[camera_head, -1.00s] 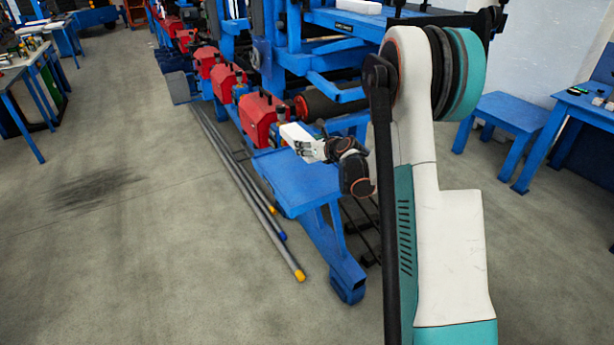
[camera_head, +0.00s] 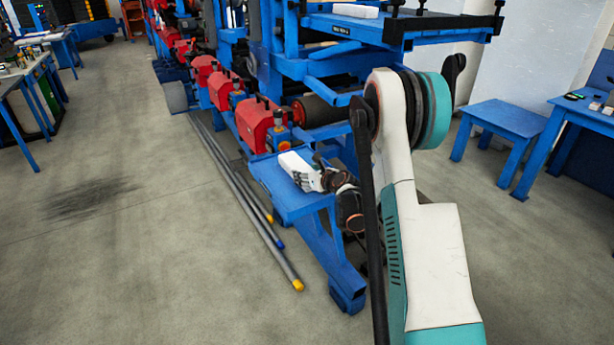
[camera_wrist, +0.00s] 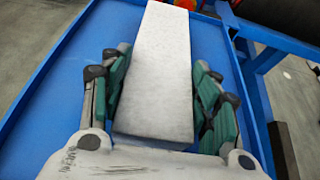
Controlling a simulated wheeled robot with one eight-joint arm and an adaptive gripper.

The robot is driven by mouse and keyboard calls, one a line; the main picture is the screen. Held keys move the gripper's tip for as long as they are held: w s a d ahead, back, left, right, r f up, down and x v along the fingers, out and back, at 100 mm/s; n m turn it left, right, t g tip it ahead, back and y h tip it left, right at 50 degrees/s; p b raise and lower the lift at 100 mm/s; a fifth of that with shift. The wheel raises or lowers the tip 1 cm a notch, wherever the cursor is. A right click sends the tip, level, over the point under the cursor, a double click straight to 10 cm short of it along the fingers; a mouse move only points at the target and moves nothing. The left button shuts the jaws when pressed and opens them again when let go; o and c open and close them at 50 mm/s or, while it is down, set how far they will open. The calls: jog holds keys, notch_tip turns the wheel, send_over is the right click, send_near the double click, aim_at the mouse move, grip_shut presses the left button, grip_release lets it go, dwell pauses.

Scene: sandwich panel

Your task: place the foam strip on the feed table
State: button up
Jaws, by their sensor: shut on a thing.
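The foam strip (camera_head: 290,162) is a white block over the small blue feed table (camera_head: 278,190) at the front of the machine. In the wrist view the strip (camera_wrist: 163,75) lies lengthwise between my fingers and points away over the blue tabletop (camera_wrist: 60,100). My gripper (camera_head: 308,177) is shut on its near end, with green pads on both sides. The strip is very low over the table; I cannot tell whether its underside touches. My gripper and arm hide part of the table's right side.
Red housings (camera_head: 255,122) and a dark roller (camera_head: 322,110) stand just behind the table. Long pipes (camera_head: 245,205) lie on the floor to its left. Another white block (camera_head: 356,11) rests on the upper blue deck.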

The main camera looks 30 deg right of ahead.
jog(key=shift+f, duration=0.15)
jog(key=o, duration=1.1)
jog(key=shift+c, duration=0.2)
